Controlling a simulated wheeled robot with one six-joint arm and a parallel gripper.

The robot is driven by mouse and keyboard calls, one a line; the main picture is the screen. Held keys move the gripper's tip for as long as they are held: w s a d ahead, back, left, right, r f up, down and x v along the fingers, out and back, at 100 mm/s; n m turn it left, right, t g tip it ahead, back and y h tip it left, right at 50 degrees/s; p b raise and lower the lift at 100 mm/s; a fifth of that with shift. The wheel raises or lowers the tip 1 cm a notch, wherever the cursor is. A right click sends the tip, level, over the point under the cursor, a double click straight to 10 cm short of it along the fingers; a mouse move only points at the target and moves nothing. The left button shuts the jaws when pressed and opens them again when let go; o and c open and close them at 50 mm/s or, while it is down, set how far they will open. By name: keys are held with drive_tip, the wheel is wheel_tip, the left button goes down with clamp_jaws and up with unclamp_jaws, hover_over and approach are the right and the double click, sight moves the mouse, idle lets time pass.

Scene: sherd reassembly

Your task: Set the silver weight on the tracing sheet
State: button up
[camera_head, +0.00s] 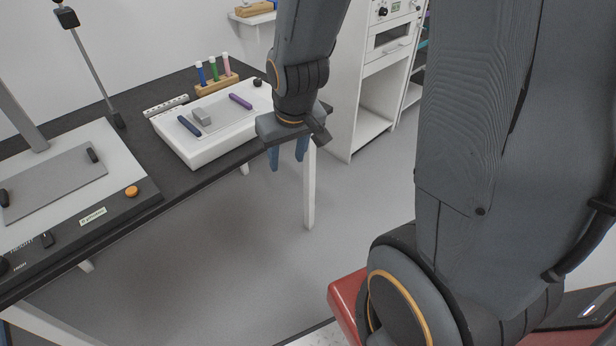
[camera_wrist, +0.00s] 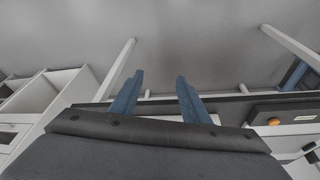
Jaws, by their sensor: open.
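A small silver-grey block, the silver weight (camera_head: 201,116), sits on the white light box in the head view. It stands at the left part of the pale tracing sheet (camera_head: 229,117); I cannot tell whether it lies wholly on the sheet. A dark blue rod (camera_head: 189,125) lies left of it and a purple rod (camera_head: 240,101) to its right. My gripper (camera_head: 287,155) is open and empty, pointing down to the right of the light box, by the table's front edge. Its two blue fingers also show apart in the wrist view (camera_wrist: 159,80), with neither weight nor sheet visible between them.
The white light box (camera_head: 200,152) stands on the dark table (camera_head: 180,185). Behind it is a wooden rack (camera_head: 217,84) with blue, green and pink markers. A device with a grey plate (camera_head: 55,184) and orange knob fills the left. A white cabinet (camera_head: 372,85) stands right; floor is clear.

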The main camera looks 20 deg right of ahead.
drive_tip(key=s+r+m+g, duration=0.1)
drive_tip(key=s+r+g, duration=0.2)
drive_tip(key=s, duration=0.8)
drive_tip(key=shift+g, duration=0.3)
